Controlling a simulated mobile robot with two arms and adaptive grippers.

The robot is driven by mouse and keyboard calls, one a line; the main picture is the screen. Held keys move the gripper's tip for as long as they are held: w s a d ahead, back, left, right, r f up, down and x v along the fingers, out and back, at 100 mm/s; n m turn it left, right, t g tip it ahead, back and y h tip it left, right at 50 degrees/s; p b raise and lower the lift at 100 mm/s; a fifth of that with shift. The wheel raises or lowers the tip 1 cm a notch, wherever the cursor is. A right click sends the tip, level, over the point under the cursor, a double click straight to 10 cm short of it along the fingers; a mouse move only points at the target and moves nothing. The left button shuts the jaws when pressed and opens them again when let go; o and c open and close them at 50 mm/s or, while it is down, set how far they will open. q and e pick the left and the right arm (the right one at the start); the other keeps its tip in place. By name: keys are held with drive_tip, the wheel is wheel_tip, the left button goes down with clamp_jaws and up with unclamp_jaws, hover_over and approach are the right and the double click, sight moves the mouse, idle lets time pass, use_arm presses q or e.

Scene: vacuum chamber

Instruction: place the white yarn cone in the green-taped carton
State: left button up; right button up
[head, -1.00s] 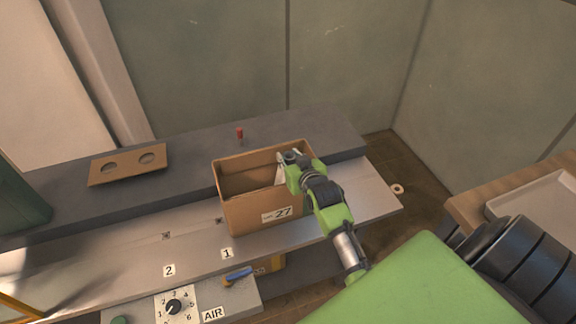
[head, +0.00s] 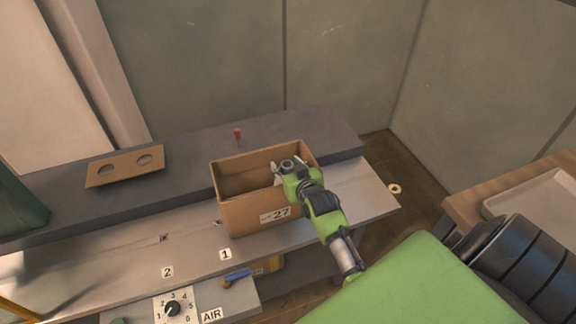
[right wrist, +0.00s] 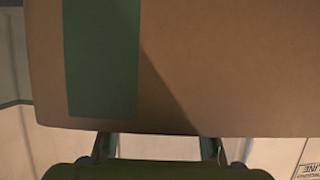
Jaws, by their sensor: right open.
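An open brown carton (head: 245,216) with a label reading 27 stands on the bench. My right gripper (head: 293,166) is at the carton's right end, over its opening, with fingers apart. In the right wrist view a cardboard face with a green tape strip (right wrist: 102,60) fills the upper part. The fingers of my right gripper (right wrist: 158,145) show spread below it, their tips hidden behind its lower edge. A small pale patch shows inside the carton beside the gripper; I cannot tell whether it is the white yarn cone. No whole cone is visible. My left gripper is not in view.
A brown board with two holes (head: 125,166) lies on the dark rear ledge, near a small red-topped peg (head: 238,135). A dial panel (head: 174,307) is at the front. A pale tray (head: 545,205) is at right.

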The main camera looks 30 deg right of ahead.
drive_tip(key=shift+s+r, duration=0.1)
drive_tip(key=b+v, duration=0.1)
drive_tip(key=v, duration=1.1)
